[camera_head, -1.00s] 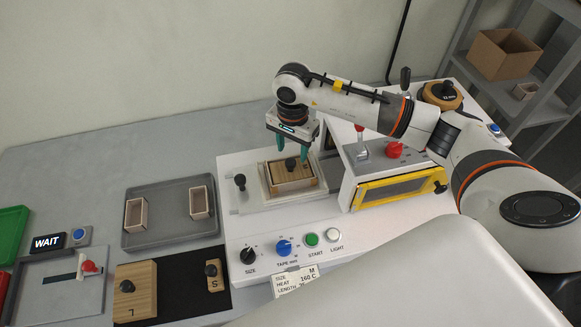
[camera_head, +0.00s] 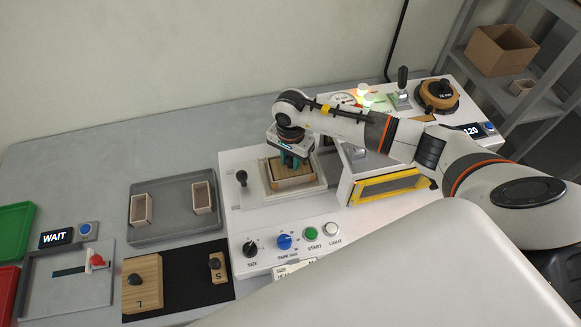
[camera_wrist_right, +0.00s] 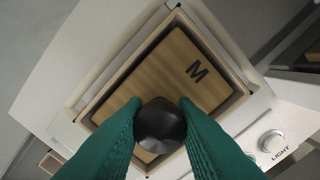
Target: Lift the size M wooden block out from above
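The size M wooden block (camera_head: 278,167) sits inside a thin-walled open box on the white machine. In the right wrist view the block (camera_wrist_right: 170,72) shows its letter M and its round black knob (camera_wrist_right: 160,125). A narrow dark gap runs between block and box walls (camera_wrist_right: 222,48). My right gripper (camera_head: 289,160) is directly above the block, pointing down. Its green fingers are on opposite sides of the knob and look closed against it, also in the right wrist view (camera_wrist_right: 160,108). The block still looks level within the box walls. My left gripper is not in view.
A grey tray (camera_head: 173,222) with two small open boxes lies left of the machine. Wooden blocks L (camera_head: 142,285) and S (camera_head: 218,268) lie on a black mat. A yellow-framed unit (camera_head: 390,186) stands close right of the box. A display reads WAIT (camera_head: 56,238).

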